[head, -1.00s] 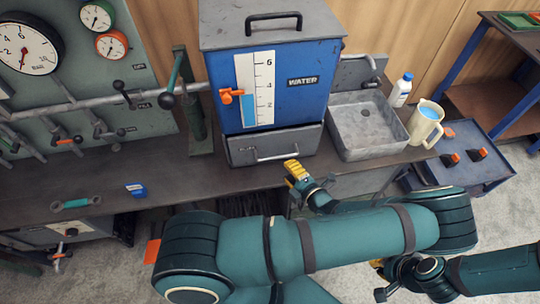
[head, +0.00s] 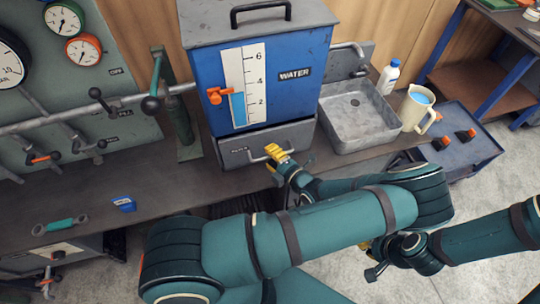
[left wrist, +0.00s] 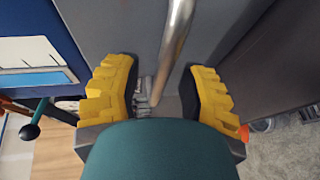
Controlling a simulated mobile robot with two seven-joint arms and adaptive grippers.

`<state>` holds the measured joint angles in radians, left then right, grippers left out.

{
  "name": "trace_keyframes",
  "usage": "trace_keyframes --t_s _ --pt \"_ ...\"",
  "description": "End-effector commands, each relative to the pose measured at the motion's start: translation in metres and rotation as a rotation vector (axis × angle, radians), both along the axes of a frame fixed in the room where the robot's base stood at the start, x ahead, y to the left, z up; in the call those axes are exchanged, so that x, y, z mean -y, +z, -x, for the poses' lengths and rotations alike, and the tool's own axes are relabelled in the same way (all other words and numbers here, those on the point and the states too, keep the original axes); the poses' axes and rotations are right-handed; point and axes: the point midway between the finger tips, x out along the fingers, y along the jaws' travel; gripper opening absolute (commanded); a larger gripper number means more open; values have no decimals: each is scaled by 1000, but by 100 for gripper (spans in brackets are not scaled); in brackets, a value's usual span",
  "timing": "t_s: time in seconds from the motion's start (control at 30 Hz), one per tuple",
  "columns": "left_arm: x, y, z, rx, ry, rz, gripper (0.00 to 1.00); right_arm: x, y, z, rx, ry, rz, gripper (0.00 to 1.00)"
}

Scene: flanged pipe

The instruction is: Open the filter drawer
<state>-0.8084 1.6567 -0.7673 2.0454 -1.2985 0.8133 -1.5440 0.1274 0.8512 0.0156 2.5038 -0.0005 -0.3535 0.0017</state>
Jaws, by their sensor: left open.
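The filter drawer (head: 240,151) is a grey, labelled front under the blue water tank (head: 290,98); it looks shut. Its silver bar handle (head: 258,158) is partly hidden by my left gripper (head: 279,156), whose yellow fingers are at the handle's right part. In the left wrist view my left gripper (left wrist: 160,90) is open, and the handle bar (left wrist: 176,40) runs between its two fingers with gaps showing at both sides. My right gripper (head: 373,268) is low at the right, below the bench edge and away from the drawer; its jaw state is unclear.
A grey sink (head: 357,118) stands right of the tank, with a white bottle (head: 388,78) and a cream jug (head: 416,110) beyond it. A gauge panel (head: 95,105) with pipes and levers is at the left. A green wrench (head: 60,226) and blue box (head: 124,204) lie on the bench.

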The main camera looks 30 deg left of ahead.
Motion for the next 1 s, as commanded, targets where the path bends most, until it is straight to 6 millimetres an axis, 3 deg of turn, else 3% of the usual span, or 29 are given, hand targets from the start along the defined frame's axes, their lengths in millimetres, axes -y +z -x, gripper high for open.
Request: trace_keyframes --t_s 0.1,0.2,0.23,0.63,1.0 --pt "0 0 0 0 0 0 37 0 0 0 0 0 0 0" --pt "0 0 0 0 0 0 2 0 0 0 0 0 0 0" --pt "0 0 0 0 0 0 0 0 0 0 0 0 0 0" --pt "10 1 8 -1 0 1 0 0 5 1 -2 1 0 0" --pt "67 1 58 -4 0 2 0 -1 25 4 -11 2 -3 0"
